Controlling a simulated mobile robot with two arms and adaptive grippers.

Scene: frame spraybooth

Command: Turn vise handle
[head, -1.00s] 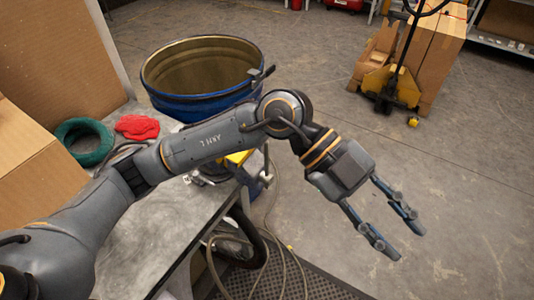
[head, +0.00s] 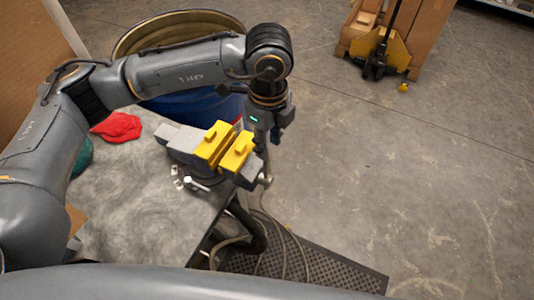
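The vise (head: 184,143), grey with yellow jaw blocks, sits at the right corner of the workbench. A small metal part that looks like the vise handle (head: 266,181) shows at its right end, below the jaws; most of it is hidden or too small to make out. My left gripper (head: 268,133) points down just behind and right of the yellow jaws. Its fingertips are not clearly seen, so I cannot tell whether it is open or touching the handle. My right gripper is out of view.
A blue drum (head: 195,108) stands behind the bench (head: 130,205). A red cloth (head: 117,127) and a green coil (head: 83,155) lie on the bench at left. Hoses and a black mat (head: 320,268) are on the floor. The floor at right is clear up to the yellow pallet jack (head: 388,55).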

